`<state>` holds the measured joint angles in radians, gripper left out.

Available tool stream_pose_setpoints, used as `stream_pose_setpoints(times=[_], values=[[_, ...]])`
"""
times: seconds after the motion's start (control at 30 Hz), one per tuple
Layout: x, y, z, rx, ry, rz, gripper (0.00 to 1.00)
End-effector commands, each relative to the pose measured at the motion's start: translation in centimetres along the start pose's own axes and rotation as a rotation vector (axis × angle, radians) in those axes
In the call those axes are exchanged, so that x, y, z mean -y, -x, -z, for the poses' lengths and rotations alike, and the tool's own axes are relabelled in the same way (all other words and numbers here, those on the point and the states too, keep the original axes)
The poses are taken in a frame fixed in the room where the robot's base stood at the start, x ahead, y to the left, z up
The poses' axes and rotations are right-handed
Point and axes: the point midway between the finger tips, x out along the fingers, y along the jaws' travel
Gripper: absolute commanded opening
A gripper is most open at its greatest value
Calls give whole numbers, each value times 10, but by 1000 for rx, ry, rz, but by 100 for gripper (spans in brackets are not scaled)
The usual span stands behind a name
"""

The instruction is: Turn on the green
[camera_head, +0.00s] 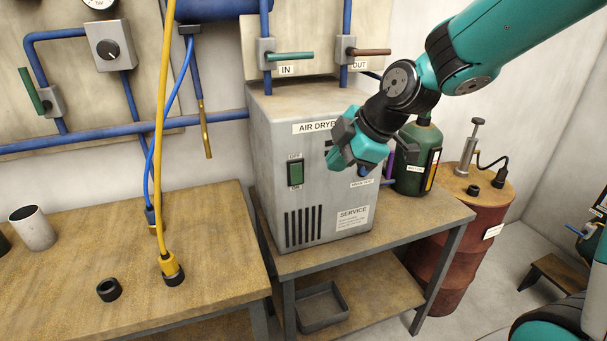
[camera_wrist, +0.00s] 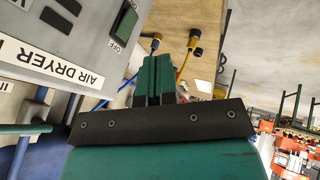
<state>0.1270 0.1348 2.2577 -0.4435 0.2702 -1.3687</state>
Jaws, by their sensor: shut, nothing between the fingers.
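The green rocker switch (camera_head: 296,173) is on the front of the grey air dryer (camera_head: 335,195), with OFF above it and ON below. I cannot tell which side is pressed in. The switch also shows in the wrist view (camera_wrist: 125,21), at the upper left. My gripper (camera_head: 337,158) is in front of the dryer's upper right front, to the right of the switch and apart from it. Its teal fingers (camera_wrist: 154,78) are together with nothing between them. My gripper hides part of the dryer's front panel and the end of the AIR DRYER label.
Above the dryer are a green IN handle (camera_head: 294,56) and a brown OUT handle (camera_head: 373,52). A green bottle (camera_head: 418,160) stands right of the dryer. A yellow hose (camera_head: 161,130) hangs at left. The space before the switch is clear.

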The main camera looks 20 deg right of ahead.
Motion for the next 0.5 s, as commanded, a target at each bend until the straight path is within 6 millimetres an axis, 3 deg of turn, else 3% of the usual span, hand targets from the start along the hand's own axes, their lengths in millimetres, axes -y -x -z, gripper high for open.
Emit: stream_pose_setpoints(times=[0.33,0.5], values=[[0,-2,0,0,6,0,0],[0,-18,0,0,5,5,0]])
